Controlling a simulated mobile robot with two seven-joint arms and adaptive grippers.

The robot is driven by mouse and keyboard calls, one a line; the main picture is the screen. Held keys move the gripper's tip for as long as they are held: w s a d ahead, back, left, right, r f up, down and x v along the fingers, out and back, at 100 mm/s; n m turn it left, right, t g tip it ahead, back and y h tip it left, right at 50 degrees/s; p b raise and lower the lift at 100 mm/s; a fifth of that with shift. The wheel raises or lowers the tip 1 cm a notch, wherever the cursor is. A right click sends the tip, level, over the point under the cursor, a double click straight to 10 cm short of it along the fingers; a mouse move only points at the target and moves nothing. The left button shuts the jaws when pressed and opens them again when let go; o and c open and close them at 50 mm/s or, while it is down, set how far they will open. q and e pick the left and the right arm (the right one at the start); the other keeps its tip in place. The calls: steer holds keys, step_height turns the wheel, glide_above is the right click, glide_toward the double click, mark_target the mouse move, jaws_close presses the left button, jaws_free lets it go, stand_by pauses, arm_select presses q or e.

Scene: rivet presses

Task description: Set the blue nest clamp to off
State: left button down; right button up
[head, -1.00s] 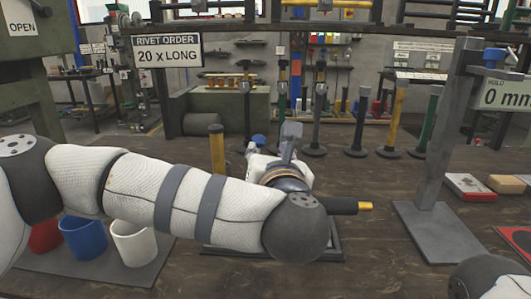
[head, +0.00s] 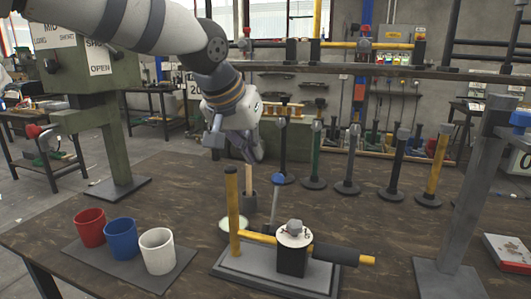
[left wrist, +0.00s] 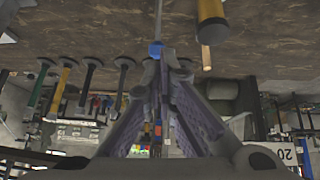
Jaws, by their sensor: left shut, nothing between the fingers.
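The blue knob (head: 278,180) tops a thin grey lever that stands nearly upright at the back of the fixture (head: 230,262). The lever's foot is partly hidden behind the yellow bar. The fixture also carries a yellow post (head: 232,212) and a black block (head: 292,262) with a white disc. My left gripper (head: 256,154) is above and a little left of the knob, apart from it, shut and empty. In the left wrist view the blue knob (left wrist: 156,48) shows just beyond the fingertips (left wrist: 165,66). My right gripper is not in view.
Red (head: 90,228), blue (head: 122,238) and white (head: 157,252) cups stand on a mat at the left. Several posts on round bases line the back. A grey stand (head: 475,200) with another blue knob (head: 520,118) is at the right. A wooden stick (head: 249,178) stands behind the fixture.

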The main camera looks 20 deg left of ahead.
arm_select(q)
glide_toward(278, 187)
steer(key=x, duration=0.4)
steer(key=shift+a+f+b, duration=0.1)
steer(key=shift+f+b, duration=0.2)
steer(key=shift+b, duration=0.2)
steer(key=shift+w, duration=0.1)
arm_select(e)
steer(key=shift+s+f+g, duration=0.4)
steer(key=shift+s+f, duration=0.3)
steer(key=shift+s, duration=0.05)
arm_select(q)
steer(key=shift+r, duration=0.1)
